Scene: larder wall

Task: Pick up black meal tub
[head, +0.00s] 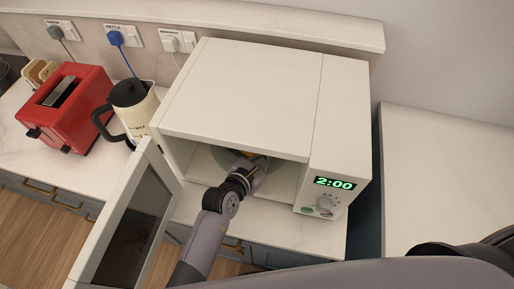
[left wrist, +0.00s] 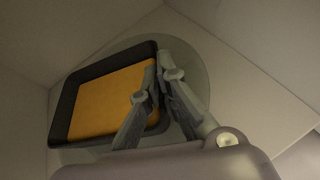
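The black meal tub (left wrist: 66,112) holds a flat orange filling and sits on the round glass turntable (left wrist: 195,75) inside the open microwave. In the head view only a small orange bit of its filling shows, behind my gripper. My left gripper (left wrist: 158,72) reaches into the microwave and shows in the head view (head: 251,167). Its fingers are close together astride the tub's right-hand wall, one inside and one outside, and appear shut on it. My right gripper is not in view.
The white microwave (head: 245,90) shows 2:00, and its open door (head: 125,225) stands to the left of my arm. A kettle (head: 133,105) and a red toaster (head: 68,105) stand left of it. The counter (head: 450,180) at right is clear.

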